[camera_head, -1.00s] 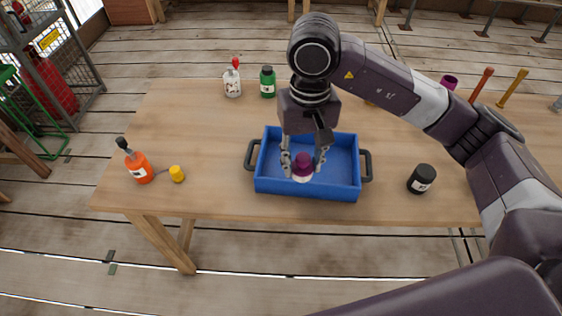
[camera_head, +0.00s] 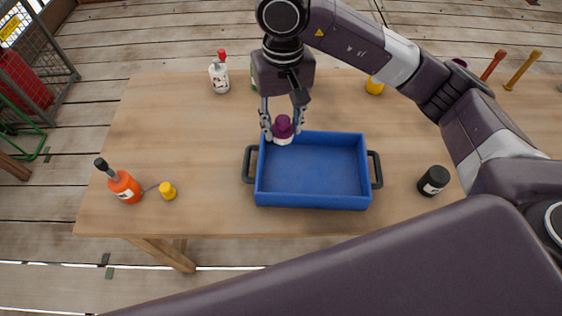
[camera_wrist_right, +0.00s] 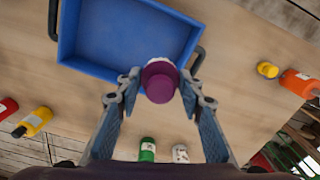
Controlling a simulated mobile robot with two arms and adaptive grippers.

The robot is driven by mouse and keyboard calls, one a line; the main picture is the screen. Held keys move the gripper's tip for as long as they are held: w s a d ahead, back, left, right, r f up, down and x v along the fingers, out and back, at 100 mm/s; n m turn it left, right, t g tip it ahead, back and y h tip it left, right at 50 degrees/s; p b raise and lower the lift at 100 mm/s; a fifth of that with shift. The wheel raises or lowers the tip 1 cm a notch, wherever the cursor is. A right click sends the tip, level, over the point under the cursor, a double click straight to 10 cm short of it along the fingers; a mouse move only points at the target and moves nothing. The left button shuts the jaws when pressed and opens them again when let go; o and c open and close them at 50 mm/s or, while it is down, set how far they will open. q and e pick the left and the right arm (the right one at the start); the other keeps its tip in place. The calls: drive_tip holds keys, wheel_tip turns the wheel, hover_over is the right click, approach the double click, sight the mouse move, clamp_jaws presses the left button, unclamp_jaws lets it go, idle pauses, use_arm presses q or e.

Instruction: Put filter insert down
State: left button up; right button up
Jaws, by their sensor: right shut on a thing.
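The filter insert appears to be the small white piece with a purple top (camera_head: 284,127). It also shows in the right wrist view (camera_wrist_right: 159,82). My right gripper (camera_head: 283,130) is shut on it, with one finger on each side. It is at the back-left corner of the blue tray (camera_head: 315,204), overlapping the rim in the right wrist view (camera_wrist_right: 95,69). Its height above the table is hard to tell. My left gripper is not in view.
An orange bottle (camera_head: 125,187) and a yellow piece (camera_head: 168,190) are left of the tray. A black jar (camera_head: 433,181) is right. A white bottle with a red top (camera_head: 219,75) and a partly hidden green bottle (camera_wrist_right: 147,149) stand behind.

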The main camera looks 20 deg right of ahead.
wheel_tip(320, 180, down, 7)
drive_tip(key=p, duration=0.2)
hover_over(283, 174)
wheel_tip(283, 174, down, 6)
drive_tip(key=shift+a+f+p, duration=0.1)
drive_tip(key=shift+p, duration=0.3)
wheel_tip(283, 174, down, 2)
drive_tip(key=shift+f+p, duration=0.25)
drive_tip(key=shift+p, duration=0.1)
drive_tip(key=shift+f, duration=0.45)
drive_tip(key=shift+f+b, duration=0.2)
drive_tip(key=shift+b, duration=0.1)
drive_tip(key=o, duration=0.6)
drive_tip(key=shift+r, duration=0.1)
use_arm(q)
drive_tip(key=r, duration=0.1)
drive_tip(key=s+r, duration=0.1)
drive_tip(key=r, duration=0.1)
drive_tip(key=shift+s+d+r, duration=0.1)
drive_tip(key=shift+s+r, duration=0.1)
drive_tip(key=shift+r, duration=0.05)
